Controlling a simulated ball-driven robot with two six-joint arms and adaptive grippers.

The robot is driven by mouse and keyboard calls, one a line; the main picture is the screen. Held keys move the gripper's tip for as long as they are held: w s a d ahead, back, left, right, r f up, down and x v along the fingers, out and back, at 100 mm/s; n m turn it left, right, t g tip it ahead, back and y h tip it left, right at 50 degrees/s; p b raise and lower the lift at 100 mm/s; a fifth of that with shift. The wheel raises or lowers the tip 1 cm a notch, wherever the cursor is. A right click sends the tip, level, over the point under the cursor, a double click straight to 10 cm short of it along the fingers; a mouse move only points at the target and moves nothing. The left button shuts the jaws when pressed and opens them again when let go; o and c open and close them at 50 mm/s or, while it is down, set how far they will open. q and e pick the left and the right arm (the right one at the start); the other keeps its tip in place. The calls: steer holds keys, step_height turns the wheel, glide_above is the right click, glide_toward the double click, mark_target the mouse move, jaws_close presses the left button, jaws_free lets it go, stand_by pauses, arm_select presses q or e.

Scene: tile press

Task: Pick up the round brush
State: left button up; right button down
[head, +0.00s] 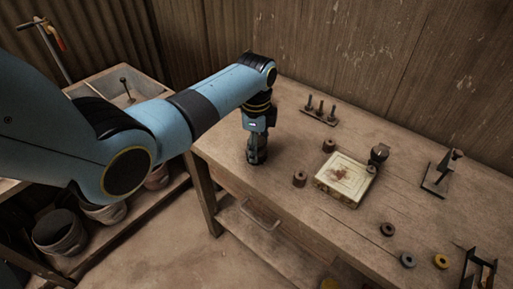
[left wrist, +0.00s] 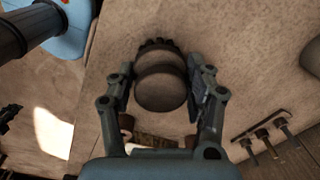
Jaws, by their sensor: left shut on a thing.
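The round brush (left wrist: 160,88) shows in the left wrist view as a brown, rounded body with a dark, toothed bristle edge at its far side. My left gripper (left wrist: 163,75) is shut on it, with one finger on each side of the body. In the head view my left gripper (head: 257,154) points down over the left end of the wooden workbench (head: 285,110). The brush is mostly hidden by the fingers there, and I cannot tell whether it touches the bench top. My right gripper is not in view.
A pale square tile (head: 344,178) lies mid-bench, with small brown knobs (head: 299,178) beside it. A rack with three pegs (head: 319,112) stands at the back, a dark stand (head: 438,176) to the right. Several rings (head: 407,259) lie near the front. Buckets (head: 62,232) stand left.

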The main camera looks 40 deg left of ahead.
arm_select(q)
steer(key=shift+r, duration=0.1)
steer(key=r, duration=0.4)
steer(key=shift+d, duration=0.2)
steer(key=s+d+r+b, duration=0.1)
steer(key=s+d+r, duration=0.2)
steer(key=d+r, duration=0.3)
steer(key=d, duration=0.4)
steer(key=shift+s+d+r, duration=0.35)
steer(key=shift+s+r, duration=0.05)
steer(key=o, duration=0.5)
steer(key=c, duration=0.4)
steer(key=shift+o, duration=0.2)
steer(key=shift+s+f, duration=0.1)
